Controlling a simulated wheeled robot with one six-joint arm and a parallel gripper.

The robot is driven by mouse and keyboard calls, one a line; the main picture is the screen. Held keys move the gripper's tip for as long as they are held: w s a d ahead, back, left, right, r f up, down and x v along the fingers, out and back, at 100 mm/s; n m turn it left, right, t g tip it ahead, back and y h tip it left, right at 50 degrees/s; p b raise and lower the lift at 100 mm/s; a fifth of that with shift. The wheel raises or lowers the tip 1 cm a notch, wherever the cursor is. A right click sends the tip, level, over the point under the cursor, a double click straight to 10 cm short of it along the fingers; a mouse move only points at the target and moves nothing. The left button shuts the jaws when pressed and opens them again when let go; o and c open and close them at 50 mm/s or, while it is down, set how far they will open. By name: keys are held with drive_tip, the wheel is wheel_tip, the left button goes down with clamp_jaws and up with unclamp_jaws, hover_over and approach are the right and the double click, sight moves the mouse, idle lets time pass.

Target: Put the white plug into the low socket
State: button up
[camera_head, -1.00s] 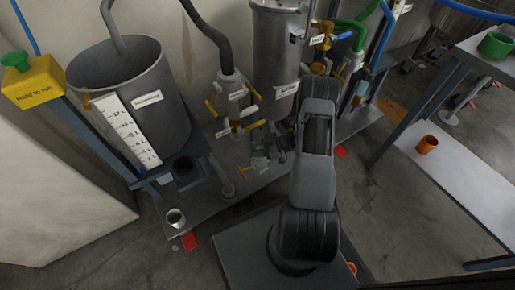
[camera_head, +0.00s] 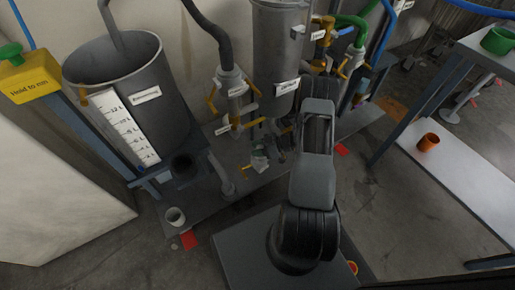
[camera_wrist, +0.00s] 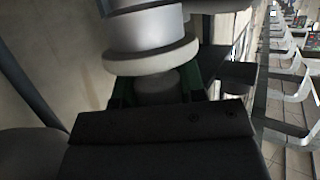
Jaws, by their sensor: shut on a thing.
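My gripper (camera_wrist: 157,92) is shut on the white plug. In the wrist view the plug (camera_wrist: 150,58) shows as a wide pale flange with a grey stem between my green jaws and a silvery body above. In the head view my gripper (camera_head: 275,151) is just left of my forearm, low over the grey platform, and a small pale shape beside it seems to be the plug (camera_head: 260,163). I cannot make out the low socket for certain in either view. My wrist housing hides the lower part of the wrist view.
A large grey tank (camera_head: 120,75) with a white scale stands at the left. A labelled coupling with yellow levers (camera_head: 231,84) hangs beside a steel vessel (camera_head: 275,45). An orange cup (camera_head: 428,142) stands on the right shelf.

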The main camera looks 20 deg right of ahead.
drive_tip(key=shift+f, duration=0.5)
drive_tip(key=shift+f+b, duration=0.45)
drive_tip(key=shift+f, duration=0.3)
drive_tip(key=shift+f, duration=0.2)
drive_tip(key=o, duration=1.1)
drive_tip(key=shift+p+v, duration=2.35)
drive_tip(key=shift+v, duration=4.55)
